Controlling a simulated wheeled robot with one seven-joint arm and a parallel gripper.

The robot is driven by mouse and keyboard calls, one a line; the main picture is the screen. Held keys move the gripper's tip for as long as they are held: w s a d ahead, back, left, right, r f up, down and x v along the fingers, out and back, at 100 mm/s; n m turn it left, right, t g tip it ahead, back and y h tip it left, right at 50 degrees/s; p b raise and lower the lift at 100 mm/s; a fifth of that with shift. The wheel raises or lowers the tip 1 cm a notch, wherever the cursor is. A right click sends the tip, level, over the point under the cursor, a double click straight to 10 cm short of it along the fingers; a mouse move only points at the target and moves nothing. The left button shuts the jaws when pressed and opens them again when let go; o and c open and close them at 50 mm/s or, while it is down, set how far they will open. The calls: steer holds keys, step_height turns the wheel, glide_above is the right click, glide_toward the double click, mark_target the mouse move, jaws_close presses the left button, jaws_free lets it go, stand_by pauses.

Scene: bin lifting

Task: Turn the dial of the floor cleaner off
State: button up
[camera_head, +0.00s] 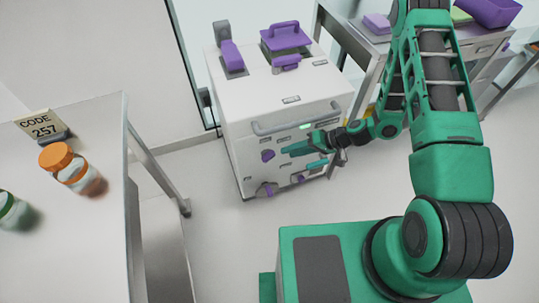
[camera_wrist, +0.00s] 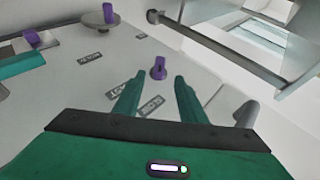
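The floor cleaner (camera_head: 238,120) is a white box-shaped machine with purple controls on its front. A purple dial (camera_head: 268,155) is at the left of that front in the head view. In the wrist view a purple dial (camera_wrist: 158,68) stands beyond and between my two fingertips, apart from both. My gripper (camera_head: 302,157) points at the front panel in the head view, just right of the dial. The wrist view shows my gripper (camera_wrist: 158,84) open, with nothing between its fingers. The dial's exact setting cannot be read.
A grey handle bar (camera_head: 297,119) crosses the machine's front above my gripper. More purple controls sit lower, including one (camera_head: 300,179). A bench (camera_head: 350,42) stands behind at right. Floor left of the machine is clear.

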mark_target(273, 157)
steer(key=x, duration=1.1)
jaws_close()
